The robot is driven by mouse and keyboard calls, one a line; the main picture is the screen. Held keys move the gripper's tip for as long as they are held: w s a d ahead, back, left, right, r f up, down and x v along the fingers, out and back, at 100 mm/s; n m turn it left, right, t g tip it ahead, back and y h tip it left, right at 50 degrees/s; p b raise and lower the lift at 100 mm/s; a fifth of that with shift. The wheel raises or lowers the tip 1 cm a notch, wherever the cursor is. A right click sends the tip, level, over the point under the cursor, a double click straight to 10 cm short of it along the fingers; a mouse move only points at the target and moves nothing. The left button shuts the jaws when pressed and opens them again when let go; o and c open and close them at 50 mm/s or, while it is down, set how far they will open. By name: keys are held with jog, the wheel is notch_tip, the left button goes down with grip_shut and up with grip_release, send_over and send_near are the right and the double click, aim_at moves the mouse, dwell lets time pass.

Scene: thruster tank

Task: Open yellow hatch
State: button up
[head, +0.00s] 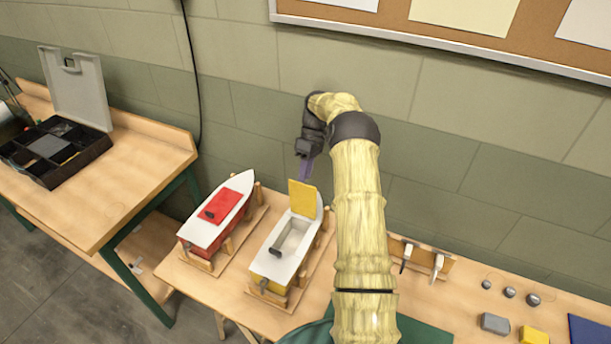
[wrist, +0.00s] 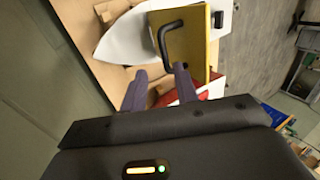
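The yellow hatch (head: 302,197) stands raised, nearly upright, at the far end of the opening in the white-decked boat with the yellow hull (head: 288,248). The recess below it is uncovered. In the wrist view the hatch (wrist: 205,48) shows its face with a black bar handle (wrist: 166,38). My gripper (head: 304,170) is just above and behind the raised hatch. In the wrist view its two purple fingers (wrist: 160,82) are apart, with nothing held between them, and point toward the handle's side of the hatch. Whether a finger touches the hatch cannot be told.
A second boat with a red hatch (head: 220,207), shut, stands at the left. A dark organiser case (head: 55,150) with its lid up sits on the left bench. Hooks (head: 420,258), grey weights (head: 495,323) and a yellow block (head: 533,336) are at the right. A wall is close behind.

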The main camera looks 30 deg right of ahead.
notch_tip(320, 180, up, 9)
jog(key=b, duration=0.1)
dwell(0.4)
jog(key=s+a+r+m+t+h, duration=0.1)
jog(key=s+a+m+h, duration=0.1)
jog(key=s+a, duration=0.35)
jog(key=s+a+m+t+h, duration=0.1)
jog(key=s+a+t, duration=0.1)
jog(key=a, duration=0.6)
jog(key=s+a+f+m+t, duration=0.1)
jog(key=s+a+m, duration=0.1)
jog(key=s, duration=0.7)
jog(key=s+a+f+m+t+h, duration=0.1)
jog(key=s+a+m, duration=0.1)
jog(key=s, duration=0.8)
jog(key=shift+a+m+t, duration=0.3)
jog(key=shift+a+t, duration=0.1)
jog(key=shift+a, duration=0.15)
jog(key=shift+w+a, duration=0.1)
